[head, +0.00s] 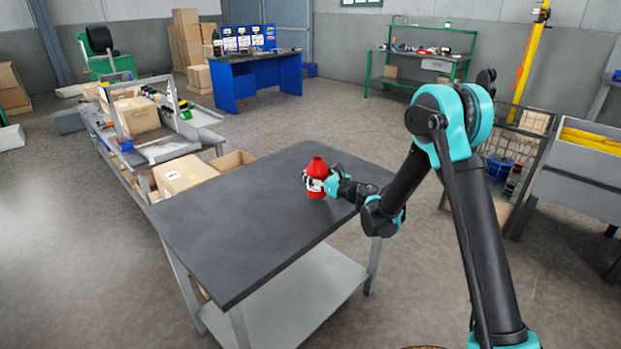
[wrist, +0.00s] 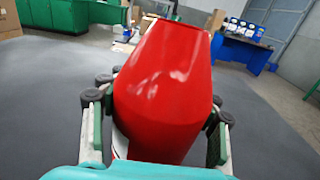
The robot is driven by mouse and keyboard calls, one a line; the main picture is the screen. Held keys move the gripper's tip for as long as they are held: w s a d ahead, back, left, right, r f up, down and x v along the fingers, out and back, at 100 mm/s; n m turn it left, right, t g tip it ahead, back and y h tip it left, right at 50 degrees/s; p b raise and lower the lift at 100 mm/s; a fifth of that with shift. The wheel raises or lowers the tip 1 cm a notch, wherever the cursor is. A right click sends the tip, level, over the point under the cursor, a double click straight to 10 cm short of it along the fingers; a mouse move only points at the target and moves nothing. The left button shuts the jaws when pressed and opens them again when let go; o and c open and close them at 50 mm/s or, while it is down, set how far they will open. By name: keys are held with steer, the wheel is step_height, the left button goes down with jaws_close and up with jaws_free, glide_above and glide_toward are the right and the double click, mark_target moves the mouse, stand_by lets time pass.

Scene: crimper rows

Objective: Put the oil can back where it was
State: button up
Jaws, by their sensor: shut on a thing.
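The red oil can (head: 317,172) is upright at the right part of the dark table top (head: 240,215) in the head view. My gripper (head: 314,184) is shut around its body from the right. In the wrist view the can (wrist: 168,85) fills the middle, with a gripper finger on each side of it. The can's base is partly hidden by the fingers, and I cannot tell whether it touches the table or hangs just above it.
The rest of the table top is bare. A workbench with cardboard boxes (head: 137,115) stands at the left. An open carton (head: 232,161) is behind the table. A blue desk (head: 222,90) and a green shelf bench (head: 376,65) stand farther back. A wire cage (head: 497,165) is at the right.

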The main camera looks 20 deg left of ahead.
steer(key=shift+f, duration=1.15)
steer(key=shift+f, duration=0.1)
steer(key=o, duration=1.5)
